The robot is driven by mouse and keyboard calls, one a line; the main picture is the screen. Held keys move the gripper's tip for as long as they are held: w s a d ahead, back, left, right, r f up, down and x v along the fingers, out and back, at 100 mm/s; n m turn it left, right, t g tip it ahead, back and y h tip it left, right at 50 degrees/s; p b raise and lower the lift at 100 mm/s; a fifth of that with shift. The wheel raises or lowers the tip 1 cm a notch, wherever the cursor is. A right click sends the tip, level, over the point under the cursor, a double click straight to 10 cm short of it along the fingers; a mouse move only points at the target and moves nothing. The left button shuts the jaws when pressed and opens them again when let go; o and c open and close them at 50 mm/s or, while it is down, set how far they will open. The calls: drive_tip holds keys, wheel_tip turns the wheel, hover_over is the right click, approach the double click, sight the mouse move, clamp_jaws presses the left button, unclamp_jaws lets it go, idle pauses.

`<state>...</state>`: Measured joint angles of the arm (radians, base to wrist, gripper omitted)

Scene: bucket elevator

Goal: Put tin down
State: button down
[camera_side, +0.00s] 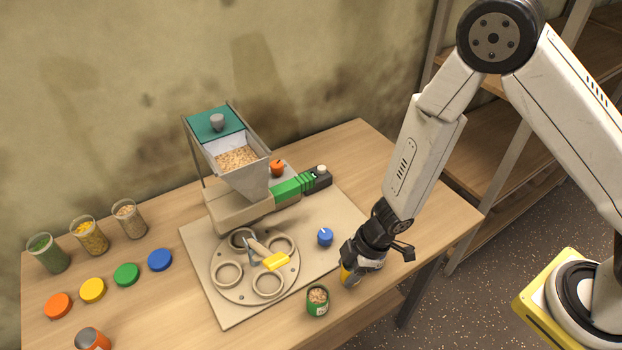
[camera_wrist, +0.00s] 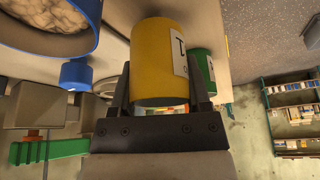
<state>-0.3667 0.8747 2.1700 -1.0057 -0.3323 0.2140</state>
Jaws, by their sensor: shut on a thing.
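My gripper (camera_side: 353,262) is low over the front right edge of the work table in the side view. It is shut on a yellow tin (camera_wrist: 158,62), held between both fingers (camera_wrist: 160,92) in the wrist view; a white label shows on the tin. In the side view only a small part of the yellow tin (camera_side: 346,275) shows under my gripper. Whether it touches the table cannot be told. A green tin (camera_side: 317,308) filled with grains stands left of my gripper, near the front edge; it also shows behind the held tin in the wrist view (camera_wrist: 211,68).
A round plate with ring holders (camera_side: 226,298) lies on a beige board, below a hopper (camera_side: 247,180). A blue knob (camera_side: 325,237) stands close left of my gripper. A blue-rimmed container (camera_wrist: 50,48) fills the wrist view's upper left. Jars and coloured lids stand at left.

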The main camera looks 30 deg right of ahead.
wheel_tip(320, 180, up, 16)
idle(1.1)
idle(0.7)
drive_tip(key=w+a+f, duration=0.3)
drive_tip(key=w, duration=0.1)
drive_tip(key=w+a+f, duration=0.2)
drive_tip(key=w+f, duration=0.2)
drive_tip(key=w+a+f, duration=0.3)
drive_tip(key=w+f, duration=0.1)
drive_tip(key=w, duration=0.1)
drive_tip(key=shift+w+a, duration=0.1)
drive_tip(key=shift+a, duration=0.2)
drive_tip(key=shift+w+a+f, duration=0.2)
drive_tip(key=shift+w+f, duration=0.2)
drive_tip(key=shift+f, duration=0.1)
idle(0.3)
